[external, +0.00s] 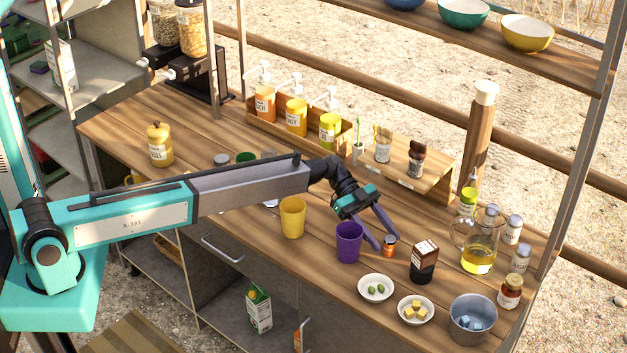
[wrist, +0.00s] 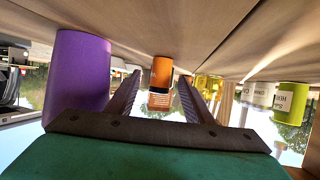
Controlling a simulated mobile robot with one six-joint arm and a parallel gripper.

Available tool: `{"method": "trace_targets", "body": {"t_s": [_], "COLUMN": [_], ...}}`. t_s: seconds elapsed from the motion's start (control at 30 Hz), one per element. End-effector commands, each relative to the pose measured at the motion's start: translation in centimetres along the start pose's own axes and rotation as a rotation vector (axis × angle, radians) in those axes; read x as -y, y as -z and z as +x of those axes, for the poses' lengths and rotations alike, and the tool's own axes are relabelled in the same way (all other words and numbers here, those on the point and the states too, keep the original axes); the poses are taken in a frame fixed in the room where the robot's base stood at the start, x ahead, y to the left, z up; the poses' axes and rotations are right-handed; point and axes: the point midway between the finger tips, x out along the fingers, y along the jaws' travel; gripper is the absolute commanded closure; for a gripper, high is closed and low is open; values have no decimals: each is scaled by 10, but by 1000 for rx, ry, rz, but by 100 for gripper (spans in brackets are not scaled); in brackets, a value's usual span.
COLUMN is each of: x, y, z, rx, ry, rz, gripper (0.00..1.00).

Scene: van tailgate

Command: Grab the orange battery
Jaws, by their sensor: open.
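The orange battery (external: 390,247) is a small upright cylinder with an orange top and a darker, labelled lower band. It stands on the wooden counter just right of the purple cup. My gripper (external: 385,241) is open and low over the counter, with its fingertips at the battery. In the wrist view the picture is upside down, and the battery (wrist: 160,75) shows between the two fingers (wrist: 160,84), with a gap on each side. How far it sits between the fingertips is hard to tell.
The purple cup (external: 349,243) stands close beside one finger; it also shows in the wrist view (wrist: 82,80). A dark bottle (external: 424,263) stands right of the battery. Two small dishes (external: 376,288) (external: 416,311) lie in front. A yellow cup (external: 293,217) is farther left.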

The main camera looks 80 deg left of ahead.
Motion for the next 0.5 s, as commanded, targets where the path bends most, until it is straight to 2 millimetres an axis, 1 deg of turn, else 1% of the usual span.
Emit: {"method": "trace_targets", "body": {"t_s": [0.03,0.3,0.5], "x": [1,1,1], "y": [3,2,0], "z": [4,29,34], "rx": [0,0,0], "ry": [-2,-1,1], "rz": [-1,-1,0], "gripper": [53,53,53]}}
